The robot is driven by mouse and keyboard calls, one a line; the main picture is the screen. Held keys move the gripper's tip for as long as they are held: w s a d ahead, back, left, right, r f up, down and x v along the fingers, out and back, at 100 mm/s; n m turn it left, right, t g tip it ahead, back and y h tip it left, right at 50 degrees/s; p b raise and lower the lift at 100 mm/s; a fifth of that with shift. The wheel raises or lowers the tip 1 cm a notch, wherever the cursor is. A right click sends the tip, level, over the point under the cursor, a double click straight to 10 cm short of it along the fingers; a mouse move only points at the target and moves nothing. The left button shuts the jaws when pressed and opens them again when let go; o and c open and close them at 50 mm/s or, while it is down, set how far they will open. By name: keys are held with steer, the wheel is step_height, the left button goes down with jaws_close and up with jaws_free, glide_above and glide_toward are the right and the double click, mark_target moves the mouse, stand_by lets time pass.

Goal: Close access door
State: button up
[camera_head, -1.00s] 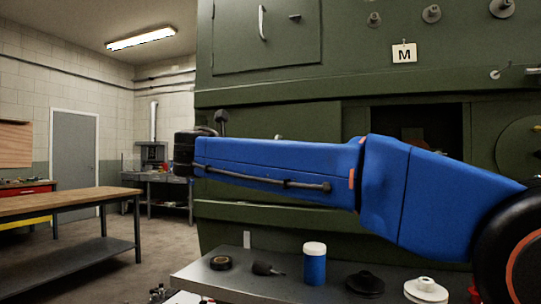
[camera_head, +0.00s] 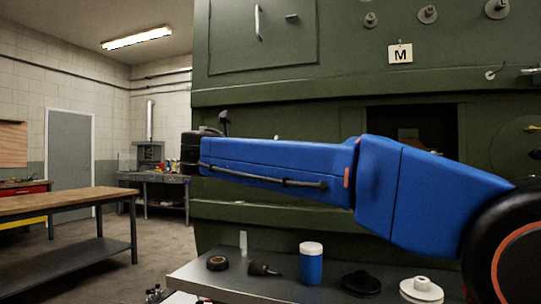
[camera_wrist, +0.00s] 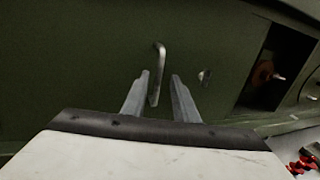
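A dark green panel (camera_wrist: 90,60) with a pale bar handle (camera_wrist: 158,60) fills most of the wrist view. My gripper (camera_wrist: 160,76) is open, its two grey fingers apart on either side of the handle's lower part. I cannot tell whether a finger touches it. A small latch (camera_wrist: 204,76) sits right of the handle. A dark opening (camera_wrist: 265,65) lies further right; it also shows in the head view (camera_head: 428,112). In the head view my blue arm covers much of the lower green panel (camera_head: 270,113), and my gripper's fingers are hidden.
An upper green door (camera_head: 285,45) with a handle is flush above. A tag marked M (camera_head: 400,54) hangs above the opening. A grey bench (camera_head: 235,285) below my arm holds a blue jar (camera_head: 311,266), tape and black and white parts. Open floor lies left, beside a wooden-topped table (camera_head: 65,202).

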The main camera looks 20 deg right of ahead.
steer(key=shift+a, duration=0.1)
steer(key=v, duration=1.7)
steer(key=shift+a, duration=0.15)
